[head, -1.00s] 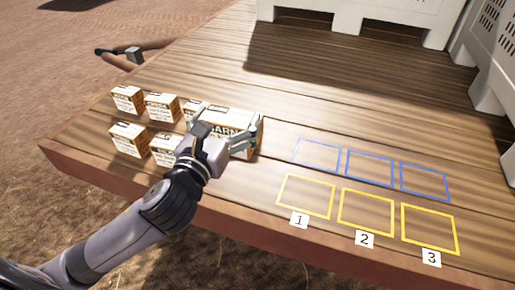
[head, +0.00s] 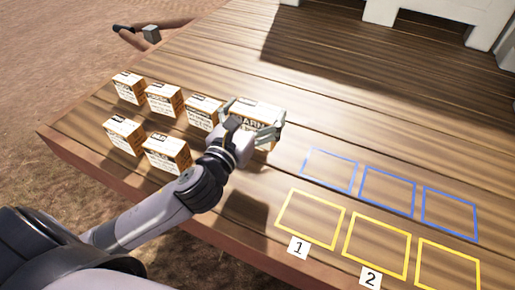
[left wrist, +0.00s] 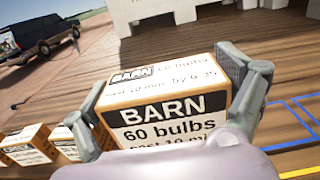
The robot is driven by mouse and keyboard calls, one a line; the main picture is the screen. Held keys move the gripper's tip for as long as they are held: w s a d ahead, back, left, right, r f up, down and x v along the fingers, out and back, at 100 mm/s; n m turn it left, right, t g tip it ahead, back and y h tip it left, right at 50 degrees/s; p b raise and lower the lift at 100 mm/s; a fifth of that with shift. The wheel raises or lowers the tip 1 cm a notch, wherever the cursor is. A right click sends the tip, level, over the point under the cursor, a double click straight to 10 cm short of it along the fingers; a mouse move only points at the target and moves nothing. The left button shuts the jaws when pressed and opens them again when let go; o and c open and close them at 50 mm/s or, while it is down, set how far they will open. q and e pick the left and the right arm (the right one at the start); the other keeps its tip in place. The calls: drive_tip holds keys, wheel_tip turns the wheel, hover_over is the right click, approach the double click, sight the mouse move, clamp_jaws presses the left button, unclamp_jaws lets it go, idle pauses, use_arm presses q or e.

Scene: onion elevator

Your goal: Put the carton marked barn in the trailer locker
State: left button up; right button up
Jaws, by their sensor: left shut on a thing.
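The carton marked BARN (head: 256,113) is white and brown, and its printed front and top fill the middle of the left wrist view (left wrist: 165,108). My left gripper (head: 254,122) is shut on it, with one finger on each side; the fingers also show in the left wrist view (left wrist: 165,100). The carton is upright, over the wooden deck; I cannot tell whether its base touches the boards. The trailer locker cannot be made out. My right gripper is not in view.
Blue outlines (head: 388,191) and numbered yellow outlines (head: 376,246) to the right are empty. White crates (head: 440,15) stand at the back. A dark vehicle (left wrist: 45,35) is far off.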

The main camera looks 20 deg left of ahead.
use_arm(q)
wheel_tip(320, 180, down, 5)
drive_tip(key=shift+r+b, duration=0.1)
drive_tip(key=shift+b, duration=0.2)
drive_tip(key=f, duration=0.3)
drive_tip(key=shift+w+f, duration=0.15)
drive_tip(key=shift+w, duration=0.15)
drive_tip(key=shift+f+b, duration=0.3)
wheel_tip(320, 180, down, 3)
drive_tip(key=shift+s+f+b, duration=0.1)
drive_tip(key=shift+f+b, duration=0.1)
drive_tip(key=shift+b, duration=0.25)
drive_tip(key=shift+f, duration=0.15)
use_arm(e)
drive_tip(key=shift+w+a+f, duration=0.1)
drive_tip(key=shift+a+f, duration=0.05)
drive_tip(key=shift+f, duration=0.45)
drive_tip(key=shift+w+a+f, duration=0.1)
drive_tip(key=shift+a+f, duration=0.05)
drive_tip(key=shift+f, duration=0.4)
use_arm(q)
drive_tip(key=shift+f, duration=0.15)
drive_tip(key=o, duration=1.3)
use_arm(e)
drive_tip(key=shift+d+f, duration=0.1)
